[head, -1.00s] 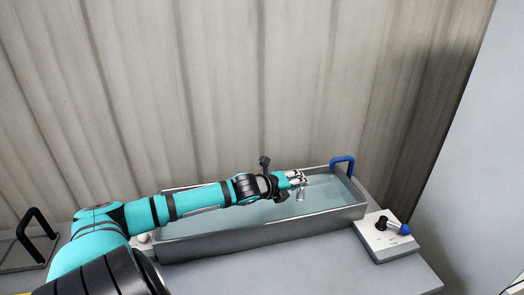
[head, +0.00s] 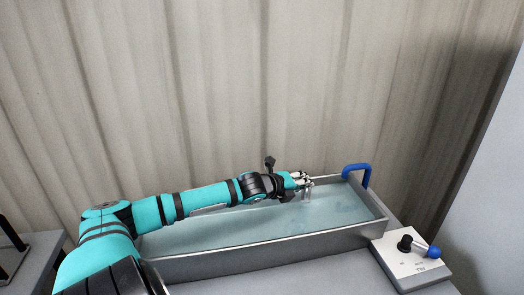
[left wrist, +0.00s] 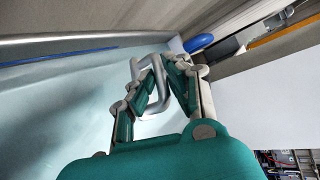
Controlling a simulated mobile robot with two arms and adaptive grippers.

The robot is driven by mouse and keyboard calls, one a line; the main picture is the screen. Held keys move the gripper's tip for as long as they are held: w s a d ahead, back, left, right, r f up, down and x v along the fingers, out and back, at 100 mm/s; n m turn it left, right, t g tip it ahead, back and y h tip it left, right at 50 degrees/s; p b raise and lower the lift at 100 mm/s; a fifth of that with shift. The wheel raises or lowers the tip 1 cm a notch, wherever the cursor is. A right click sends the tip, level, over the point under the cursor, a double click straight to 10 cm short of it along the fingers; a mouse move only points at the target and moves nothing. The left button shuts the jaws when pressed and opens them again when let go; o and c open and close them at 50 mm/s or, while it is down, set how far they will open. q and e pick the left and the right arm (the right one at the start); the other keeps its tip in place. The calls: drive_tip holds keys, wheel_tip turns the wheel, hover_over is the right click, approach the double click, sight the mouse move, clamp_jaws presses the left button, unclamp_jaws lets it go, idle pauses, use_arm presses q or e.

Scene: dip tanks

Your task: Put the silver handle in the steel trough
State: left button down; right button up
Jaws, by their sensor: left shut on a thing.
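The steel trough (head: 262,252) is a long grey tank with pale blue-green liquid, on a bench against the corrugated wall. My left gripper (head: 303,181) is over the right part of the trough. It is shut on the silver handle (head: 308,193), a small bright piece hanging below the fingers. In the left wrist view the silver handle (left wrist: 150,68) shows as a bent bar between the fingertips, with the pale liquid behind it. I cannot tell whether its lower end touches the liquid. My right gripper is not in view.
A blue handle (head: 358,170) stands up at the trough's right end. A white control box (head: 405,268) with a black knob and a blue-ended lever is at the front right. A black handle (head: 12,236) shows at the far left. The wall is close behind.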

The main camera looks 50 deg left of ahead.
use_arm(q)
wheel_tip(320, 180, down, 6)
drive_tip(key=shift+f, duration=2.3)
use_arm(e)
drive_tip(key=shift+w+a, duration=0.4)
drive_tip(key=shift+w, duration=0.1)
use_arm(q)
drive_tip(key=shift+f, duration=0.1)
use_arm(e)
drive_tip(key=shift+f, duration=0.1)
use_arm(q)
drive_tip(key=c, duration=1.3)
unclamp_jaws()
drive_tip(key=shift+c, duration=0.2)
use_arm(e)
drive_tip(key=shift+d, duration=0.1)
use_arm(q)
drive_tip(key=shift+s, duration=0.15)
drive_tip(key=p+v, duration=0.1)
drive_tip(key=v, duration=1)
drive_tip(key=shift+s+r+p, duration=0.3)
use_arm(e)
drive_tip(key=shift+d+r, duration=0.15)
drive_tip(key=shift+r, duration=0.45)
